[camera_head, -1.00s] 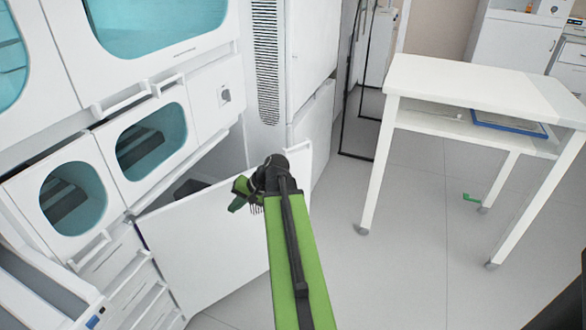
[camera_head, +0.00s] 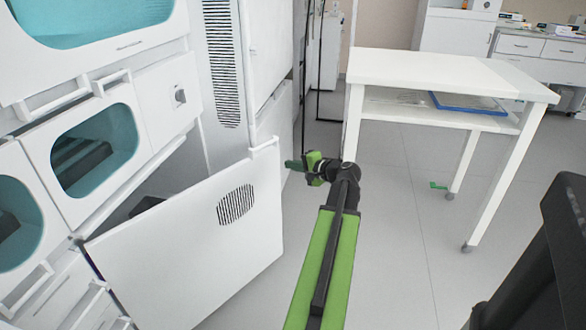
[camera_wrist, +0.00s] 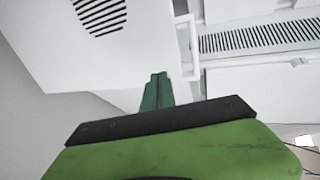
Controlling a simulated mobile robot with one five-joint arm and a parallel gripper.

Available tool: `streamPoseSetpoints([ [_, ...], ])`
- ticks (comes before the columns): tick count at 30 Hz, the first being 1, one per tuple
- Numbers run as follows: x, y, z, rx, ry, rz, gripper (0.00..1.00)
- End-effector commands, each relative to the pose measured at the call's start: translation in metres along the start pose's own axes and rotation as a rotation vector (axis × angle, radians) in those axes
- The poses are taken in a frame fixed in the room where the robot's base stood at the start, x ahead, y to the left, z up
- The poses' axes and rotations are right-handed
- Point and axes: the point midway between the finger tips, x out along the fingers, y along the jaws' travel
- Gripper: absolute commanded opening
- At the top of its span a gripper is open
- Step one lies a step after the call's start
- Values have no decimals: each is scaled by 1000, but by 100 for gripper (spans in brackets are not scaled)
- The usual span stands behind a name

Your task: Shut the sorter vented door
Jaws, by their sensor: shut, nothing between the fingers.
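The sorter's vented door (camera_head: 190,240) is a white panel with a dark slotted vent. It stands open, swung out from the sorter body, with a dark gap visible behind its top edge. A white handle (camera_head: 264,147) sits at its top right corner. My gripper (camera_head: 291,165) is shut and empty, just right of the door's free edge near the handle. Contact cannot be told. In the wrist view, the green fingers (camera_wrist: 157,88) are together, with the vented door (camera_wrist: 60,55) at upper left and its handle (camera_wrist: 188,45) just beyond the fingertips.
The white sorter (camera_head: 165,95) has teal windows and other closed doors on the left. A white table (camera_head: 440,70) with a blue-edged tray (camera_head: 468,103) on its shelf stands at right.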

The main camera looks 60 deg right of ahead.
Motion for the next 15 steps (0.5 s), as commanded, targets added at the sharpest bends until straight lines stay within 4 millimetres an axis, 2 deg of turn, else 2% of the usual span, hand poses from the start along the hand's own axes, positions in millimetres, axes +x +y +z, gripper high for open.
streamPoseSetpoints([
  [1,14,3,-1,-1,-2,0,0],
  [6,52,3,0,-1,-4,1,0],
  [10,74,-6,0,-1,-4,0,0],
  [15,90,-11,1,0,-3,0,0],
])
